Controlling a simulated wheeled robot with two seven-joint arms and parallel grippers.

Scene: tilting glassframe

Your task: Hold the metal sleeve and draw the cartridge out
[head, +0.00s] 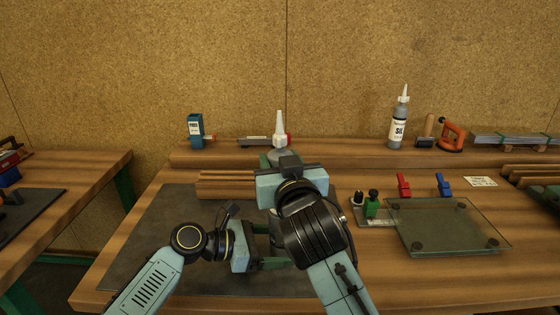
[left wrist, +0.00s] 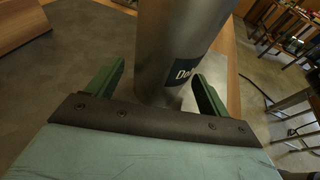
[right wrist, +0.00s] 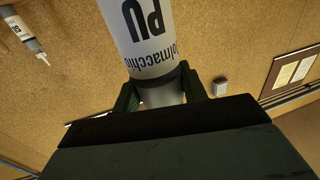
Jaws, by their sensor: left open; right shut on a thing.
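The cartridge (right wrist: 150,35) has a white body with black lettering "PU" and a dark ring. Its white nozzle (head: 280,127) points up in the head view. My right gripper (head: 285,168) is shut on it near the nozzle end; its fingers also show in the right wrist view (right wrist: 162,95). The metal sleeve (left wrist: 172,50), a grey cylinder with a dark label, stands between the open green fingers of my left gripper (left wrist: 160,85). How far the cartridge sits in the sleeve is hidden.
A glass plate (head: 450,228) with dark round pads lies on the bench at right, near red (head: 403,185) and blue (head: 443,184) clamps. A silicone bottle (head: 398,122) and a blue box (head: 195,131) stand on the back ledge. The dark mat (head: 160,235) is clear at left.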

